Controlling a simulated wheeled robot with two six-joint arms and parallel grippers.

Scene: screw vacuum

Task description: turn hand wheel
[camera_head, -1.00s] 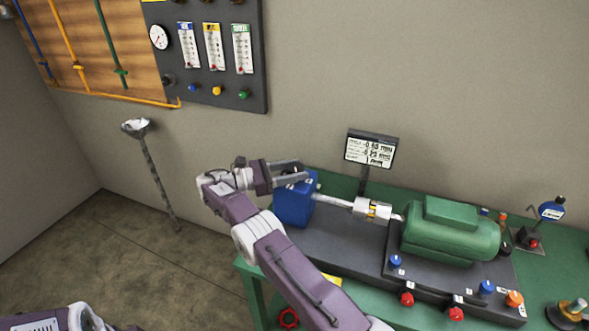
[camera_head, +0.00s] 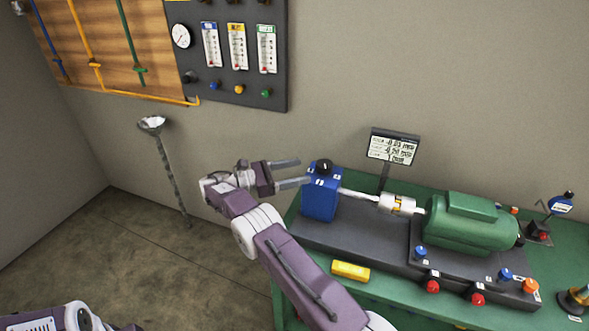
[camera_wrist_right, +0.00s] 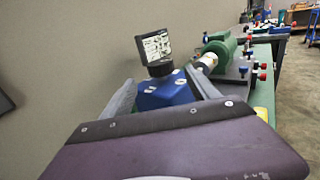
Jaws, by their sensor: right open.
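A blue box (camera_head: 320,200) stands at the left end of the machine on the bench, with a round black knob (camera_head: 323,166) on its top. No other wheel is clear in the head view. My right gripper (camera_head: 303,171) is open and empty, its fingers pointing at the box from the left, its tips just short of the knob. In the right wrist view the blue box (camera_wrist_right: 165,93) and black knob (camera_wrist_right: 160,68) appear between the two spread fingers. My left gripper is out of view; only part of that arm shows at the lower left.
A shaft with a silver coupling (camera_head: 397,204) joins the box to a green motor (camera_head: 470,225). A small display (camera_head: 393,147) stands behind. A yellow block (camera_head: 350,271) lies at the front edge. The floor left of the green bench (camera_head: 287,222) is mostly clear.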

